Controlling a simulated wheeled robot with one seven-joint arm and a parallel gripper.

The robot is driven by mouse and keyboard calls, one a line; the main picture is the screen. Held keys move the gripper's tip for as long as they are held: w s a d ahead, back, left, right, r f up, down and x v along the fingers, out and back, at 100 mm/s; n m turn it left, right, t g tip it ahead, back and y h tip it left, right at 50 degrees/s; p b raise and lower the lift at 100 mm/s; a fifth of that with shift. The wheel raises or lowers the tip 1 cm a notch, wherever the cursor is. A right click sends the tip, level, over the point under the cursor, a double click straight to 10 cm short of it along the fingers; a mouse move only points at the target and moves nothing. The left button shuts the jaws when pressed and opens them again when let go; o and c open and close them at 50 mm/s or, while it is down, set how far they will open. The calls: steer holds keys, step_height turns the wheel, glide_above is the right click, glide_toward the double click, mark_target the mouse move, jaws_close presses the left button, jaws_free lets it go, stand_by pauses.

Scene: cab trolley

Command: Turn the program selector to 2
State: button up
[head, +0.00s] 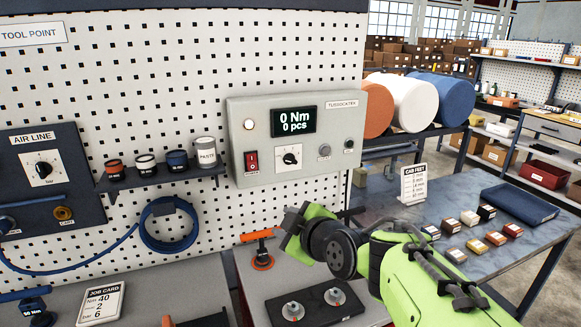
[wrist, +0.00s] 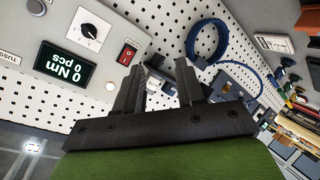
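The program selector (head: 289,155) is a black knob with a pointer on a white dial, on the grey control box (head: 240,110) fixed to the pegboard. It also shows at the upper left of the wrist view (wrist: 89,31). The dial's markings are too small to read. The box's display (head: 294,121) reads 0 Nm and 0 pcs. My gripper (wrist: 158,78) is open and empty, with its two dark fingers apart. In the head view it is below the control box, apart from the knob, and its fingertips are hard to make out.
A red rocker switch (head: 252,161) sits left of the selector. A shelf with small tins and a paste pot (head: 205,152) is left of the box. A blue hose coil (head: 168,223) hangs below. A job card (head: 101,301) stands at lower left. The space before the box is clear.

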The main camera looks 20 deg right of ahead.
steer(key=w+d+n+t+h+b, duration=0.1)
steer(key=w+d+n+t+h, duration=0.15)
steer(key=w+d+t, duration=0.5)
steer(key=g+p, duration=0.3)
steer(key=p, duration=0.3)
glide_toward(292, 162)
steer(key=shift+y, duration=0.35)
steer(key=w, duration=0.9)
steer(key=shift+w+d+f, duration=0.1)
steer(key=shift+w+d, duration=0.05)
steer(key=shift+d, duration=0.05)
steer(key=shift+b, duration=0.3)
jaws_close()
